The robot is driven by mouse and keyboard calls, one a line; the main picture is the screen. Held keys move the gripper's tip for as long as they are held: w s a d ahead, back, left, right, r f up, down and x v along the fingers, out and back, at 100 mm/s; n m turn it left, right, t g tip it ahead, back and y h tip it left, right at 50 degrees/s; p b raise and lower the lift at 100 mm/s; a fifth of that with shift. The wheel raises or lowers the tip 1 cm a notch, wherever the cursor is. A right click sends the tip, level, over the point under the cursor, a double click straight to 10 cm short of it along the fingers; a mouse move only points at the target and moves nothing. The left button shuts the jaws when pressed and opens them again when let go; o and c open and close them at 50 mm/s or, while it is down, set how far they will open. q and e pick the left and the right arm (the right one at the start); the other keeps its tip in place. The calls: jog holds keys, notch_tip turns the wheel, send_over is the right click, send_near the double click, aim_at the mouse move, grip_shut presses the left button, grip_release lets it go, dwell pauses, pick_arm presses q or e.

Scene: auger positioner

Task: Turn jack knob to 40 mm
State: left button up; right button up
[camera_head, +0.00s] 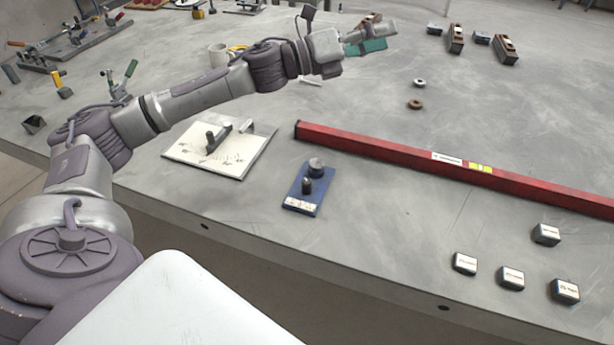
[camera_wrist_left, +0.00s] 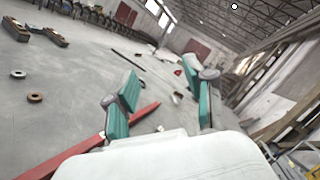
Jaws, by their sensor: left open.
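A small device with a blue base (camera_head: 293,204) stands near the front edge of the table. It carries a round dark knob (camera_head: 316,167), a short dark post (camera_head: 307,185) and a white label strip. It may be the jack, but no millimetre scale is readable. My left gripper (camera_head: 378,38) is held above the table, well behind and to the right of this device. In the left wrist view its teal fingers (camera_wrist_left: 168,88) are apart with nothing between them. The device is not in the left wrist view. My right gripper is not in view.
A long red level (camera_head: 400,152) lies right of the device. A white board (camera_head: 190,153) with a black handle lies behind it to the left. Several small labelled blocks (camera_head: 511,278) sit at the front right. Two rings (camera_head: 415,104) lie at the back. Bare table surrounds the device.

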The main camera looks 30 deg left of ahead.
pick_arm(q)
jog(key=w+a+f+n+t+y, duration=0.3)
jog(key=a+n+y, duration=0.5)
jog(key=n, duration=0.4)
jog(key=n+g+y+p, duration=0.3)
jog(key=n+g, duration=1.1)
send_near(307, 181)
jog(key=x, duration=1)
jog(key=shift+f, duration=0.1)
jog(key=shift+p, duration=0.3)
grip_shut()
